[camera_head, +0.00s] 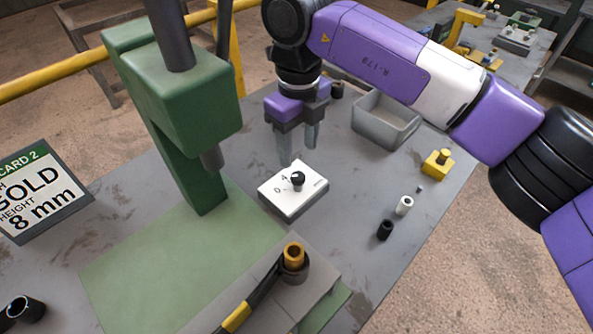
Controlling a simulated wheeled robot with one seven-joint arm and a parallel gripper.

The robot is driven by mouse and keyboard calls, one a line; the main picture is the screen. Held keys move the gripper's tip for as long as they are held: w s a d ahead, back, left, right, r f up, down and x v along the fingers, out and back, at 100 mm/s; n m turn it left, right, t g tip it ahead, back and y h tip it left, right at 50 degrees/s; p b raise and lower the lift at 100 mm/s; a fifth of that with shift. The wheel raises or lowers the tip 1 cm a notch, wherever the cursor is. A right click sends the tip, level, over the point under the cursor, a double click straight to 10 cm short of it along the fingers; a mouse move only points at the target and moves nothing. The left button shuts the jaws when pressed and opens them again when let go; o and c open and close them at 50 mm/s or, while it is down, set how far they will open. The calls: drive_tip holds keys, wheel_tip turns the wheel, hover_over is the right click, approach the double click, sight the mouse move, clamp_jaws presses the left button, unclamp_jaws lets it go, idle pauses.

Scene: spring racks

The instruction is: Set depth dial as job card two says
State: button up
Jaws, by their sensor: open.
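The depth dial (297,181) is a small black knob on a white plate (291,204) with printed marks; I can read "0" and "4" at its left and top. Where the knob points is too small to tell. Job card two (44,195) stands at the left edge, partly cut off, and shows "GOLD" and "HEIGHT 8 mm". My gripper (298,149) points down above and just behind the dial plate, with its fingers apart and nothing between them. It appears clear of the knob.
A green press (172,115) stands left of the dial. A gold ring (293,255) sits in a dark holder in front. A grey bin (386,120), yellow block (437,163), white cylinder (404,205) and black cylinder (385,230) stand to the right.

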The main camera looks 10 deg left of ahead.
sight(298, 176)
drive_tip(key=shift+f+p, duration=0.5)
drive_tip(key=shift+f, duration=3.35)
clamp_jaws()
